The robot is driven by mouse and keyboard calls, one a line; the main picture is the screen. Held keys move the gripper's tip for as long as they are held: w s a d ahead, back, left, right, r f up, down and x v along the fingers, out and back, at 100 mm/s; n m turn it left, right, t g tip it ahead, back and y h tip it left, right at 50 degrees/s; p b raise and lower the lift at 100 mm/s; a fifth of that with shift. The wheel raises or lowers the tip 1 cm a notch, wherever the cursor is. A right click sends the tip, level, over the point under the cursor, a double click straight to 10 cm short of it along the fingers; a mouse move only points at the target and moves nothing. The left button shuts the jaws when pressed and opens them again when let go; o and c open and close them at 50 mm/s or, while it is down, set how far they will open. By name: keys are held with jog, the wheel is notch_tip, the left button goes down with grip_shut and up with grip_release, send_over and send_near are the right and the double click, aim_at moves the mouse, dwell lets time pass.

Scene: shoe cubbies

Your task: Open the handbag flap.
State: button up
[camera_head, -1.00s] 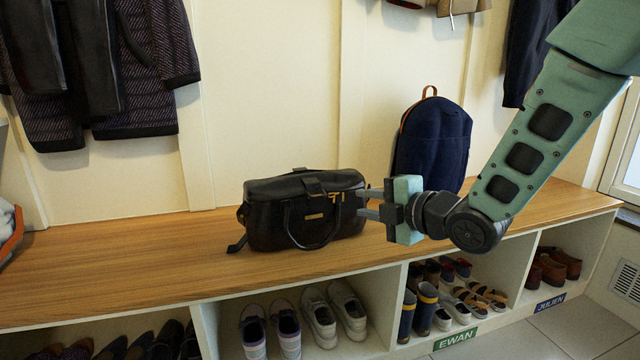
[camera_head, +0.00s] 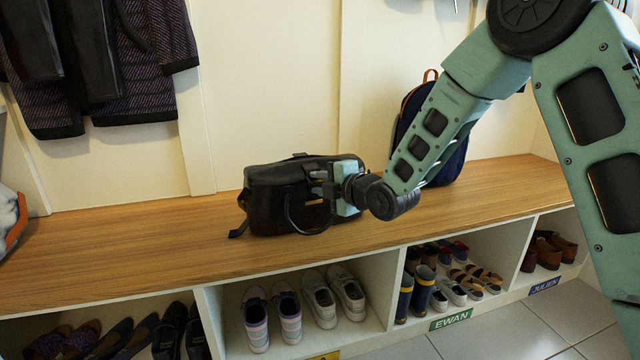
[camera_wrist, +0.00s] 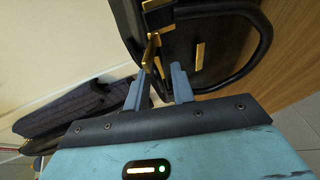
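The black handbag (camera_head: 276,205) stands upright on the wooden bench in the head view. Its flap (camera_head: 284,174) lies over the top and looks closed. My gripper (camera_head: 316,188) is at the bag's right front, covering part of it. In the wrist view the bag (camera_wrist: 208,62) shows with gold fittings and a curved handle (camera_wrist: 262,52). My gripper (camera_wrist: 160,84) has its two fingers apart there, close to a gold buckle piece (camera_wrist: 150,52), which shows at or between the fingertips. I cannot tell whether they touch it.
A navy backpack (camera_head: 458,160) stands on the bench (camera_head: 130,254) behind my arm. Coats (camera_head: 100,70) hang on the wall at left. Cubbies below hold several pairs of shoes (camera_head: 332,300).

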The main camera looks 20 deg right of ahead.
jog(key=shift+w, duration=0.15)
grip_shut()
jog(key=shift+r, duration=0.1)
